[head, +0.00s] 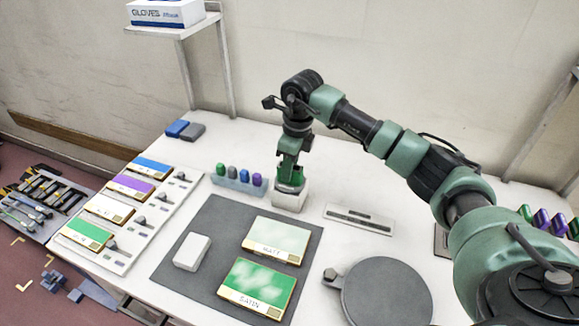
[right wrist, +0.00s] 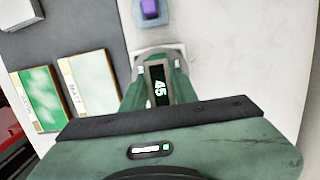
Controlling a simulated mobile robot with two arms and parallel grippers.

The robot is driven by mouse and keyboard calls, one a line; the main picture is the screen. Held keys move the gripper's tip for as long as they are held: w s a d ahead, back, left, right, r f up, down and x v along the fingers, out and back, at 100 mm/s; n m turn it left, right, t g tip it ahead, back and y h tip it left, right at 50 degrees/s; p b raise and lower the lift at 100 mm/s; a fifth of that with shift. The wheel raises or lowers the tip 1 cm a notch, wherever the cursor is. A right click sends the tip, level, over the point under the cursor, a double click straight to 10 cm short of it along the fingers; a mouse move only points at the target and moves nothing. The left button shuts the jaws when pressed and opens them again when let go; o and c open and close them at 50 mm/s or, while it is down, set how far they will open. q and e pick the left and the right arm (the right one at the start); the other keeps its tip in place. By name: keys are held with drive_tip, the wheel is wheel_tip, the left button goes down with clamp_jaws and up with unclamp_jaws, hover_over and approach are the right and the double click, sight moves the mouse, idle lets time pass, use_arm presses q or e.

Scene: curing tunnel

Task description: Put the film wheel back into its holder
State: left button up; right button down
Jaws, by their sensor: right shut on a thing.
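My right gripper (head: 290,176) points down at the middle of the table, shut on the film wheel. In the right wrist view the wheel shows as a dark, narrow face marked "45" (right wrist: 158,86) between the green fingers. The white block-like holder (head: 289,202) stands directly under the gripper; its pale rim (right wrist: 160,51) shows behind the wheel in the right wrist view. The fingers hide most of the wheel, and I cannot tell how deep it sits in the holder. My left gripper is not in view.
A rack of coloured pieces (head: 238,178) stands close left of the holder. A grey mat (head: 196,226) with the Matt panel (head: 276,239), Satin panel (head: 258,288) and a white block (head: 192,252) lies in front. A round dark plate (head: 386,294) is at front right.

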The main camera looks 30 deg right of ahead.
drive_tip(key=c, duration=1)
unclamp_jaws()
drive_tip(key=o, duration=0.4)
drive_tip(key=shift+r+p, duration=2.15)
drive_tip(key=shift+r, duration=1.4)
drive_tip(key=shift+f, duration=0.1)
